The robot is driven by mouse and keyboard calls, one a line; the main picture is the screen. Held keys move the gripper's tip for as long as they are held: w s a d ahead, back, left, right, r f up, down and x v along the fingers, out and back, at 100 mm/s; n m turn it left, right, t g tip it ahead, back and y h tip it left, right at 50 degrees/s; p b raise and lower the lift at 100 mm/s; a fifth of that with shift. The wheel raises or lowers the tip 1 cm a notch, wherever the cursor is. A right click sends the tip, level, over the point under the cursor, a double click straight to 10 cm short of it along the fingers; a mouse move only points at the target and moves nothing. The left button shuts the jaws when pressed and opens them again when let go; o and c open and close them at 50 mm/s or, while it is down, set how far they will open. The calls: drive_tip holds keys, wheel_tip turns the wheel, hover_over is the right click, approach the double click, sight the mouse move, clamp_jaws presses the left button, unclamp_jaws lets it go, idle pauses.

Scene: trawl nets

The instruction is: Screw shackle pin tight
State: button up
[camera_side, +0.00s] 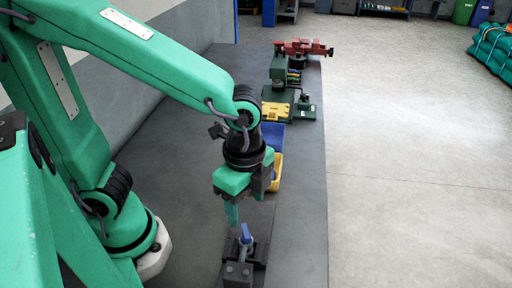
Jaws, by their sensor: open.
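A blue shackle pin (246,234) stands upright in a dark metal fixture (238,270) near the front of the bench. I cannot make out the shackle body or the pin's thread at this size. My gripper (246,212) is open and points down just above the pin. Its left finger shows as a teal strip to the left of the pin. The other finger is hard to tell from the dark parts behind it. The gripper appears apart from the pin, but the exact gap is unclear.
Behind my gripper stand a yellow bin (276,174) and a blue bin (273,135). Farther back on the grey bench (170,165) are a green machine with a yellow plate (277,110) and a red vise (303,48). The bench's right edge borders open floor (420,180).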

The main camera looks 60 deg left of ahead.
sight(247, 230)
drive_tip(key=n, duration=0.5)
drive_tip(key=shift+n, duration=0.3)
drive_tip(key=n, duration=0.4)
drive_tip(key=shift+n, duration=0.3)
drive_tip(key=shift+f, duration=0.2)
drive_tip(key=shift+f, duration=3.8)
drive_tip(key=c, duration=1)
